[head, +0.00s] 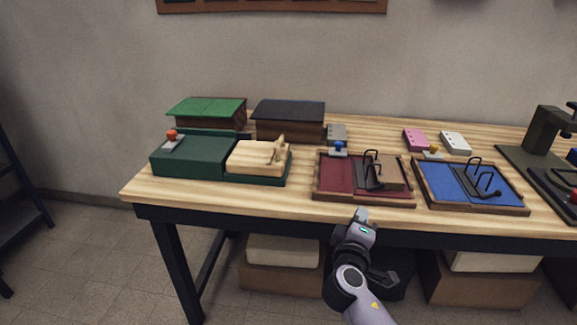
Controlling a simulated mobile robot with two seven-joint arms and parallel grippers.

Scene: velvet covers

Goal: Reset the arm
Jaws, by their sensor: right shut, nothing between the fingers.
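My right arm comes in from the bottom, and its gripper (361,216) is in front of the table's front edge, below the red velvet tray. The gripper is shut and holds nothing. It appears apart from the things on the table. My left gripper is not in view.
On the wooden table (220,200) stand a red tray (335,172), a blue tray (440,180) with black wire stands, a green box (190,158), a light wooden block (256,156), and two covered boxes behind. A dark press (550,130) stands at right. Boxes (282,280) lie underneath.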

